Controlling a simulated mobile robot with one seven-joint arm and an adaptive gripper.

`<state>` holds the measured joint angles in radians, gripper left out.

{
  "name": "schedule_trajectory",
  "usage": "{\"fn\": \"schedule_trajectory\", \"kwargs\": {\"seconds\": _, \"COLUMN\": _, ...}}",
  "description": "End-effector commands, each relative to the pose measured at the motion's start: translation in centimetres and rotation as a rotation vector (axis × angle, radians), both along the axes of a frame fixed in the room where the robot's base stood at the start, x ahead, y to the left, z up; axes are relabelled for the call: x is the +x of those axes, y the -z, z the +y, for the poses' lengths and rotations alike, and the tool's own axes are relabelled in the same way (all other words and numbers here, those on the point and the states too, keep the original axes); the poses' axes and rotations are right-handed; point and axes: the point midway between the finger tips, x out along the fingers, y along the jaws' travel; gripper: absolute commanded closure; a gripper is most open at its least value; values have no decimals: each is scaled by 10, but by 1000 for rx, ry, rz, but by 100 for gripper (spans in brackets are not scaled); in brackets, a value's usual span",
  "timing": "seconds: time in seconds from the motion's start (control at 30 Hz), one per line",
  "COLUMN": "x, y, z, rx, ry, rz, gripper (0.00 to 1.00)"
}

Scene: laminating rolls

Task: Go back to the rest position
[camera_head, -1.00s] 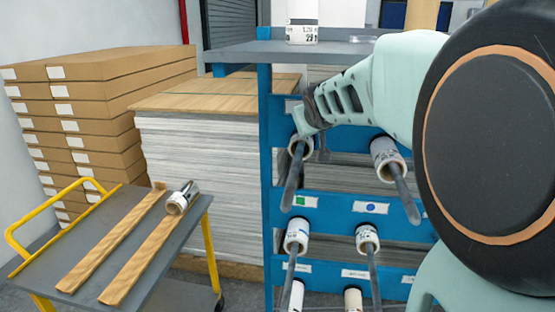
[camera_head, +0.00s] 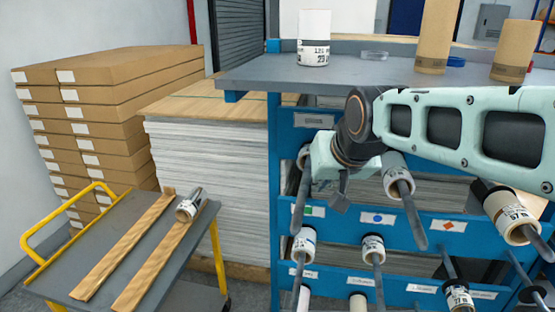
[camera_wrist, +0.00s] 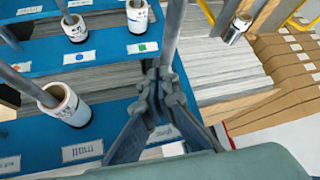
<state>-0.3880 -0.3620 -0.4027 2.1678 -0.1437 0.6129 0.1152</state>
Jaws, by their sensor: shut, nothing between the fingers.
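My gripper (camera_head: 341,191) hangs in front of the blue rack (camera_head: 345,231), near its upper left rods. It is shut and empty; its closed fingers (camera_wrist: 160,82) also show in the wrist view. A roll (camera_head: 397,168) sits on a rod just right of my gripper. Another roll at the upper left is partly hidden behind my gripper. My arm (camera_head: 460,125) reaches in from the right across the front of the rack.
A grey cart (camera_head: 84,241) with yellow handles holds two wooden strips and a small roll (camera_head: 189,206). Stacked cartons (camera_head: 95,110) stand at the left. The rack's grey top (camera_head: 255,72) bears a white roll (camera_head: 314,38) and brown rolls (camera_head: 435,35). Several rods stick out.

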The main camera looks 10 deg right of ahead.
Motion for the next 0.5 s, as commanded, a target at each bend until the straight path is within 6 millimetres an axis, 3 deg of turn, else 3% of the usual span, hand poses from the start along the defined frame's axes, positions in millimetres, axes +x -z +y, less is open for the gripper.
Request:
{"fn": "schedule_trajectory", "kwargs": {"seconds": 0.1, "x": -19, "y": -4, "z": 3, "rx": 6, "ry": -7, "rz": 18, "gripper": 100}}
{"fn": "schedule_trajectory", "kwargs": {"seconds": 0.37, "x": -47, "y": -6, "z": 9, "rx": 7, "ry": -19, "rz": 47, "gripper": 100}}
{"fn": "schedule_trajectory", "kwargs": {"seconds": 0.5, "x": -91, "y": -10, "z": 17, "rx": -3, "ry": -34, "rz": 92, "gripper": 100}}
